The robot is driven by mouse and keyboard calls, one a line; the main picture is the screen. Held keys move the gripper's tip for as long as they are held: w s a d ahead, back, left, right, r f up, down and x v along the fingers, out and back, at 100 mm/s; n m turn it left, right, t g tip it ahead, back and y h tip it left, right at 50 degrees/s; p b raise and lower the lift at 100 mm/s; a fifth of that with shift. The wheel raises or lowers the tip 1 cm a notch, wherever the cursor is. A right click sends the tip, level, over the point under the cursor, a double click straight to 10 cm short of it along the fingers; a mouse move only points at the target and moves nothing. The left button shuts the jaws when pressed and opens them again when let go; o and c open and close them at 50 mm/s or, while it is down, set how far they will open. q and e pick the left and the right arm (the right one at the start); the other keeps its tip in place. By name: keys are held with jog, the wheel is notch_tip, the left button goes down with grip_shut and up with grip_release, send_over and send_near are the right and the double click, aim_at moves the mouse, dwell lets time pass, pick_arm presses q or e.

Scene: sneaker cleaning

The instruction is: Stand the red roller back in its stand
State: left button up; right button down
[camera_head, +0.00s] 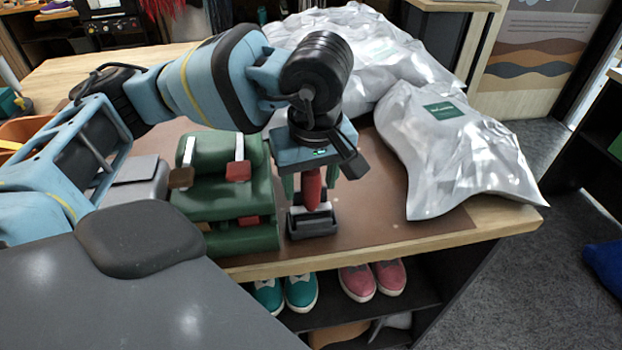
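The red roller (312,188) is upright, its red handle directly under my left gripper. Its lower end is at the small dark stand (313,229) near the table's front edge; I cannot tell whether it is fully seated. My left gripper (309,186) points down, with its green fingers on either side of the red handle. Whether the fingers press on the handle or stand slightly apart is unclear. The gripper body hides the top of the handle. My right gripper is not in view.
A green rack (235,200) with brushes stands close left of the stand. Shiny silver bags (450,150) cover the back and right of the table. Brown mat (375,215) shows bare to the stand's right. Teal and pink shoes sit on a shelf below.

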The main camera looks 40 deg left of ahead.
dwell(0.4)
pick_arm(q)
jog(key=r, duration=0.3)
jog(key=shift+s+d+r, duration=0.1)
jog(key=shift+d+r, duration=0.1)
jog(key=shift+d, duration=0.05)
notch_tip(320, 180, up, 4)
jog(key=shift+s+d+f, duration=0.15)
jog(key=shift+f, duration=0.05)
jog(key=shift+r+p, duration=0.3)
jog(key=shift+r, duration=0.1)
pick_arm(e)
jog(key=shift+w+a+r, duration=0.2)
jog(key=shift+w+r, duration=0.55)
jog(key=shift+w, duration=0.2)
pick_arm(q)
jog(key=shift+s+f, duration=0.1)
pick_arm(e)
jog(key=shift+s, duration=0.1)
